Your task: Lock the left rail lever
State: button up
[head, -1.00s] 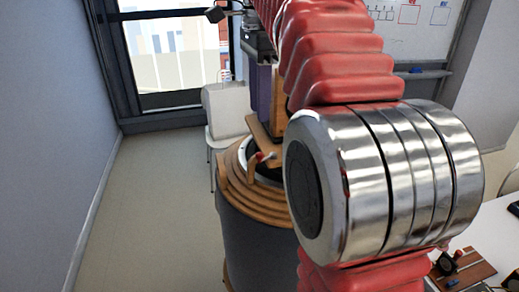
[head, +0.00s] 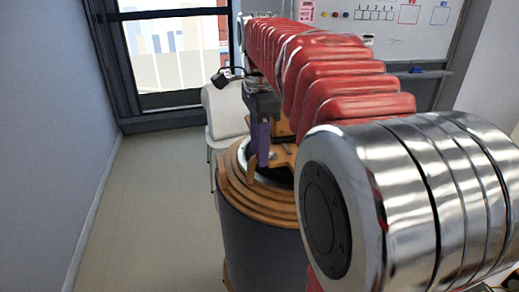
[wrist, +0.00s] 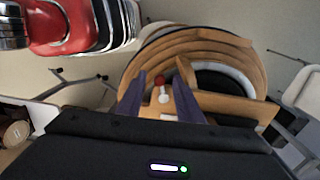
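A grey drum (head: 258,240) with a stepped wooden top stands in the middle of the head view. In the wrist view a small lever (wrist: 163,97) with a red knob (wrist: 160,80) sits on the drum's wooden top (wrist: 200,48). My gripper (wrist: 160,88) has purple fingers, spread apart, one on each side of the lever. No contact with the lever shows. In the head view my gripper (head: 261,148) is low over the drum's top, and the red knob is hidden there.
A white chair (head: 226,108) stands behind the drum, near the window. A whiteboard (head: 405,35) hangs at the back right. The floor (head: 145,200) left of the drum is clear. My red and silver arm covers much of the right side.

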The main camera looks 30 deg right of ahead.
jog(key=shift+f, duration=0.25)
jog(key=shift+c, duration=0.5)
grip_shut()
